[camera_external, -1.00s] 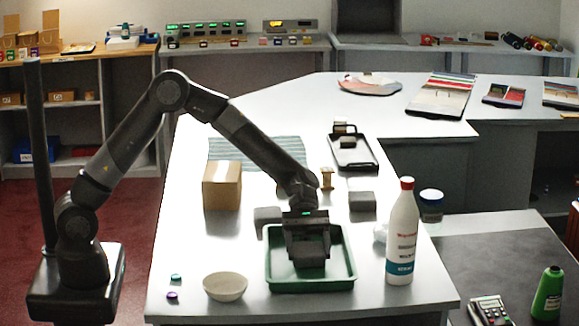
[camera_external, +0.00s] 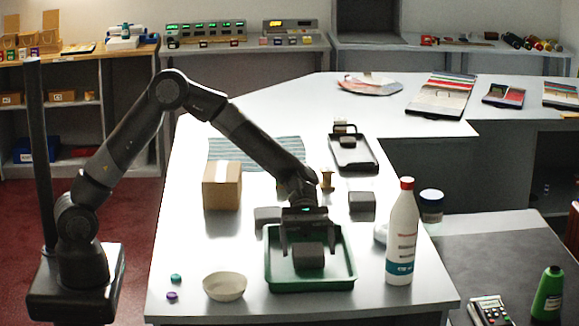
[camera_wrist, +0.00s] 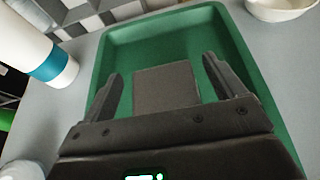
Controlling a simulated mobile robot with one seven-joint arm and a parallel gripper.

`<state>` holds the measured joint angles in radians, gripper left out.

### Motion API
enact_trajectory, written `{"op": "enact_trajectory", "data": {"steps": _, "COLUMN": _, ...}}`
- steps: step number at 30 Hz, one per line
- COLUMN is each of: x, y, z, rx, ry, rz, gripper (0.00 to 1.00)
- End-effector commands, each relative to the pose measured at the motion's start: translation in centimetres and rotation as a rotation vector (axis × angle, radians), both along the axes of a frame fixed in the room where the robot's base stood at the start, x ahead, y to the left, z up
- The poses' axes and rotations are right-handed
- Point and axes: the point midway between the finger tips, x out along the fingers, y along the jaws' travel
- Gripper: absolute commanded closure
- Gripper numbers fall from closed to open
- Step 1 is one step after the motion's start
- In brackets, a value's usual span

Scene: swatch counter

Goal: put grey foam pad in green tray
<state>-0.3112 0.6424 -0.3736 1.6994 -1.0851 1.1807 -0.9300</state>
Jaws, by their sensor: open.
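The grey foam pad (camera_external: 308,256) lies inside the green tray (camera_external: 345,277), near its middle. In the wrist view the pad (camera_wrist: 166,88) sits between the fingers with the green tray floor around it. My gripper (camera_external: 307,248) is open above the tray, its fingers on either side of the pad and apart from it. It also shows in the wrist view (camera_wrist: 168,92), with a gap on both sides of the pad. The tray (camera_wrist: 150,28) shows its far rim in the wrist view.
A white bottle (camera_external: 402,235) with a red cap stands right of the tray. A pale bowl (camera_external: 224,287) is to its left. A cardboard box (camera_external: 221,188) stands behind left. Two grey blocks, one left (camera_external: 267,215) and one right (camera_external: 362,202), lie behind the tray.

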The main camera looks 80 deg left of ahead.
Motion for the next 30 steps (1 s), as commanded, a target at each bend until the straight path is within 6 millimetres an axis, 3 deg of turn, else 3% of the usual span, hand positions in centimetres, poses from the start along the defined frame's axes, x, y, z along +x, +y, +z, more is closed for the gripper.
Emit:
{"op": "enact_trajectory", "data": {"steps": 9, "x": 0.1, "y": 6.4, "z": 2.6, "rx": 0.001, "ry": -0.001, "rz": 0.006, "gripper": 0.12}}
{"op": "enact_trajectory", "data": {"steps": 15, "x": 0.1, "y": 9.2, "z": 3.7, "rx": 0.001, "ry": -0.001, "rz": 0.004, "gripper": 0.12}}
{"op": "enact_trajectory", "data": {"steps": 20, "x": -0.2, "y": 9.9, "z": 4.3, "rx": 0.012, "ry": -0.01, "rz": -0.004, "gripper": 0.12}}
{"op": "enact_trajectory", "data": {"steps": 23, "x": -1.4, "y": 9.5, "z": 5.0, "rx": 0.063, "ry": -0.051, "rz": -0.035, "gripper": 0.12}}
{"op": "enact_trajectory", "data": {"steps": 30, "x": -7.5, "y": 8.4, "z": 7.5, "rx": 0.315, "ry": -0.27, "rz": -0.192, "gripper": 0.12}}
